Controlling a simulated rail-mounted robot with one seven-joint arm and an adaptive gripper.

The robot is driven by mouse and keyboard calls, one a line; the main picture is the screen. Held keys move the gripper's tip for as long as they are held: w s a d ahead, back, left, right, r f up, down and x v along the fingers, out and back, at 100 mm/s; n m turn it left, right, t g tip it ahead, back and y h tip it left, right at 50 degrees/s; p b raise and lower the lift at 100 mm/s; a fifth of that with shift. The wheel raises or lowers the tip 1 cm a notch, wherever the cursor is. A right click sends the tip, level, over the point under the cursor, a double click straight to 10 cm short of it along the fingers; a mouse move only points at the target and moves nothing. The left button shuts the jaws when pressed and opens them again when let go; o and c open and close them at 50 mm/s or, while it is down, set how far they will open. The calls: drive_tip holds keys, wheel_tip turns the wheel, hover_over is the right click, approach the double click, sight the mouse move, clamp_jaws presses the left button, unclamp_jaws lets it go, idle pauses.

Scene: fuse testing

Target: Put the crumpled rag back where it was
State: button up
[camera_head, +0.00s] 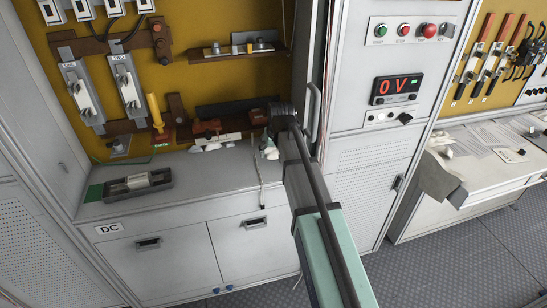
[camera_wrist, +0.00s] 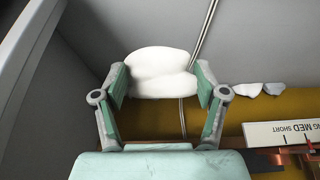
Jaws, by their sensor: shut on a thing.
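My gripper (camera_wrist: 160,92) is shut on a white, rounded, soft-looking lump, the crumpled rag (camera_wrist: 155,72). The rag sits between the two fingers and bulges beyond their tips. In the head view my gripper (camera_head: 268,146) is at the right end of the DC cabinet's counter, near the tall panel. My arm and gripper cover much of that spot, so only a small pale part of the rag shows there. I cannot tell whether the rag touches the counter.
Small white lumps (camera_head: 207,146) lie at the back of the counter, beside a labelled strip (camera_wrist: 285,134). A thin pale cable (camera_head: 260,173) hangs over the counter edge. A grey fuse holder (camera_head: 138,185) lies at left. The counter's middle is clear.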

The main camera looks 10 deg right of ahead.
sight(273, 157)
wheel_tip(273, 157, down, 3)
drive_tip(key=shift+r+p, duration=0.15)
drive_tip(key=shift+p, duration=0.3)
drive_tip(key=shift+w+d+f, duration=0.1)
drive_tip(key=shift+w+f, duration=0.05)
drive_tip(key=shift+f, duration=0.4)
drive_tip(key=shift+f, duration=0.15)
drive_tip(key=o, duration=1.1)
drive_tip(key=shift+r+p, duration=0.25)
drive_tip(key=shift+p, duration=0.1)
drive_tip(key=b+v, duration=0.2)
drive_tip(key=v, duration=0.9)
drive_tip(key=shift+r, duration=0.4)
drive_tip(key=shift+s, duration=0.2)
